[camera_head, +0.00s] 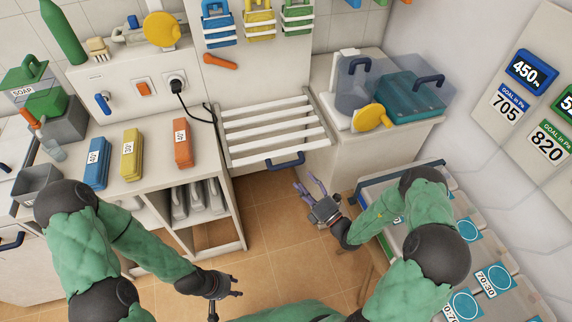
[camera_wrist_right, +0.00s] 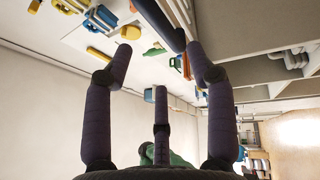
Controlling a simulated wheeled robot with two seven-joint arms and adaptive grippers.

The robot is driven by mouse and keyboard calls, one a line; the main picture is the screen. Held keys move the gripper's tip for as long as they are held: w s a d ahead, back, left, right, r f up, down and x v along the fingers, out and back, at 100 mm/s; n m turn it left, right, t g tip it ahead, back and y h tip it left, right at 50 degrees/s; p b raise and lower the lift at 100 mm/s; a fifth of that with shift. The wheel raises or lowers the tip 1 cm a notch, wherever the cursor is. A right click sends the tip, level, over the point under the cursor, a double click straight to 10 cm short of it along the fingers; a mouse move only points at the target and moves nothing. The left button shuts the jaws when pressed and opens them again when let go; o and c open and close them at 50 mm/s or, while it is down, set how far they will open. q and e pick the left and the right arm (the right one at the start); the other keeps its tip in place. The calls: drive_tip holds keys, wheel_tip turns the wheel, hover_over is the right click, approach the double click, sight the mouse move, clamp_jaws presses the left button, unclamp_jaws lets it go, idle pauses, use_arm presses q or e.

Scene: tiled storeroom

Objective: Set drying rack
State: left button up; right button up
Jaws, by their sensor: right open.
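The drying rack (camera_head: 272,128) is a white slatted frame below the wall panel, between the two counters. It slants out from the wall, with a dark blue handle (camera_head: 286,160) on its lower front edge. My right gripper (camera_head: 308,188) is open and empty, a little below and right of the handle, apart from it. In the right wrist view its three fingers are spread, and a dark blue bar (camera_wrist_right: 162,24), which looks like the handle, shows beyond the fingertips. My left gripper (camera_head: 238,285) is low in the middle, over the floor, its fingers spread and empty.
The left counter (camera_head: 205,140) holds blue, yellow and orange blocks. The right counter (camera_head: 395,130) carries a clear bin with a teal box (camera_head: 415,97) and a yellow round-headed tool (camera_head: 372,117). A tray-topped cart (camera_head: 372,180) stands at the right. Tiled floor (camera_head: 270,215) is open below the rack.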

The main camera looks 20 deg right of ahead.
sight(288, 166)
drive_tip(key=b+x, duration=0.2)
drive_tip(key=x, duration=0.8)
drive_tip(key=shift+w+a, duration=0.1)
clamp_jaws()
